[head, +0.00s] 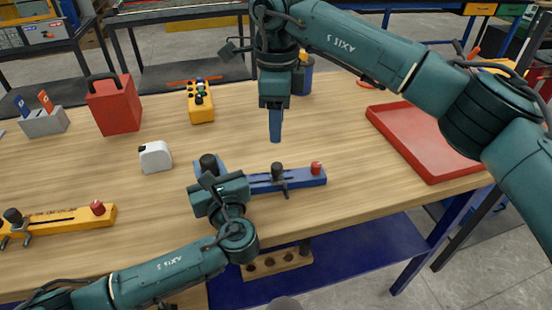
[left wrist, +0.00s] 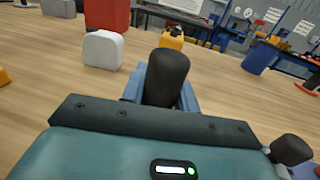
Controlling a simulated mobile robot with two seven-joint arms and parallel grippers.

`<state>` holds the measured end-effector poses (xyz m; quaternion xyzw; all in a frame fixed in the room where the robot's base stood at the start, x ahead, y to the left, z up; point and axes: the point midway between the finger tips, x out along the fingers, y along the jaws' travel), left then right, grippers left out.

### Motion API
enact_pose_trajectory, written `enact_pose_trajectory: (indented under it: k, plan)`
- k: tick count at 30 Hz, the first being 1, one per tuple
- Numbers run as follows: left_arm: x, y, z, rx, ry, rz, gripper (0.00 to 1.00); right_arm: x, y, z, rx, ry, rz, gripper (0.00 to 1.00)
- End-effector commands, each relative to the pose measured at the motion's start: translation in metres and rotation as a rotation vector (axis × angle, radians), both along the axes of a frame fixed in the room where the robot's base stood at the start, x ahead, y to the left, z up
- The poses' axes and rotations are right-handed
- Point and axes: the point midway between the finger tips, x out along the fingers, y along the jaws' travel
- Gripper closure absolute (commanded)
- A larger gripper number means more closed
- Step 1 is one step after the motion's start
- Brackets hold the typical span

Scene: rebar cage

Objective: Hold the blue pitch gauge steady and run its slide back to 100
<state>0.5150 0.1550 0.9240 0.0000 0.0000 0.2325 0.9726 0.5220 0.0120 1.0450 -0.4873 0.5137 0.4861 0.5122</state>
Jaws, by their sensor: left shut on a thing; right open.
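The blue pitch gauge (head: 300,180) lies on the table's front half, with a black knob (head: 208,164) at its left end and a red knob (head: 316,168) at its right end. Its slide (head: 277,172), with a dark knob and small lever, sits between middle and red end. My left gripper (head: 212,178) is shut on the gauge's left end, whose black knob rises ahead of it in the left wrist view (left wrist: 168,78). The grip itself is hidden. My right gripper (head: 276,130) is open and empty, pointing down above the table behind the slide. The scale marks are unreadable.
A yellow gauge (head: 62,219) lies at the left. A white tape measure (head: 155,157), red box (head: 115,105), grey holder (head: 45,122) and yellow tool (head: 201,104) stand farther back. A blue cup (head: 304,80) is behind my right gripper. A red tray (head: 425,143) is at right.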

Motion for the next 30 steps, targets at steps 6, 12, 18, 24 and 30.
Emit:
enact_pose_trajectory:
  k: [6, 12, 18, 24, 30]
  plan:
    - [0.0, 0.0, 0.0, 0.0, 0.001, 0.0, 1.0, -0.001, 0.0, -0.046, 0.0, 0.003, 0.0, 0.55]
    - [0.0, 0.0, 0.0, 0.0, 0.001, 0.0, 1.0, -0.001, 0.0, -0.081, 0.002, 0.002, -0.001, 0.55]
    - [0.0, 0.0, 0.0, 0.0, 0.001, 0.0, 1.0, 0.0, 0.0, -0.099, 0.002, 0.0, -0.001, 0.55]
    - [0.0, 0.0, 0.0, 0.0, 0.001, 0.0, 1.0, 0.0, 0.0, -0.102, 0.002, -0.001, -0.001, 0.55]
    - [0.0, 0.0, 0.0, 0.0, 0.001, 0.0, 1.0, 0.0, 0.0, -0.101, 0.002, -0.001, -0.002, 0.61]
